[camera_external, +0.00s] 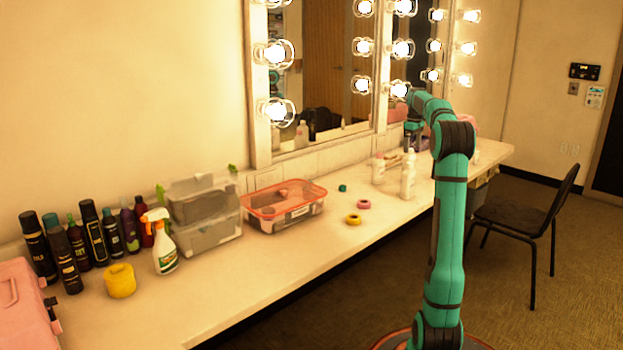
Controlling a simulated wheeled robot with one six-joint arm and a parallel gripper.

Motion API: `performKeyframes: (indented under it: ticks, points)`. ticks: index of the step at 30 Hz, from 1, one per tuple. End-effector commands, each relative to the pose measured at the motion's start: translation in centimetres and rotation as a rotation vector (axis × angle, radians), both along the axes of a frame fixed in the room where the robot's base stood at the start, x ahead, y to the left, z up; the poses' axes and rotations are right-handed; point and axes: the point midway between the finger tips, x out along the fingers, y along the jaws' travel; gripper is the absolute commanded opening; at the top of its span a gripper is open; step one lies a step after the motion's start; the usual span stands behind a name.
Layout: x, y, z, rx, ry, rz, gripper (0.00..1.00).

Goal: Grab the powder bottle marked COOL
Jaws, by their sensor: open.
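Two white bottles stand upright on the counter (300,240) below the mirrors: one (378,170) a little farther back, the other (408,178) nearer the front edge. They look like powder bottles, but their labels are too small to read, so I cannot tell which is marked COOL. My gripper (411,146) hangs above the counter behind and above the nearer bottle, partly hidden by my arm. It is open and appears apart from both bottles.
An orange-rimmed clear box (284,208), grey bins (205,215), a spray bottle (160,245) and several dark bottles stand to the left. Tape rolls (353,219) lie mid-counter. Lit mirrors (325,75) rise behind. A black chair (525,218) stands right. The counter's front middle is clear.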

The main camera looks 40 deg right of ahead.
Motion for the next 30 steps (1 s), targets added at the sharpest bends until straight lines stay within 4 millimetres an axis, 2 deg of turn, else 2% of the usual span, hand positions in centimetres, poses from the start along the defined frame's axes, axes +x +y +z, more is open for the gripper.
performKeyframes:
  ticks: [3, 12, 23, 30]
  points:
    - [0.0, 0.1, -2.2, 0.001, 0.001, 0.000, 0.95]
    - [0.0, 0.1, -7.2, 0.000, 0.000, 0.000, 0.95]
    - [0.0, 0.1, -9.3, -0.001, 0.000, 0.000, 0.95]
    - [-0.1, 0.5, -12.3, 0.001, 0.000, 0.000, 0.95]
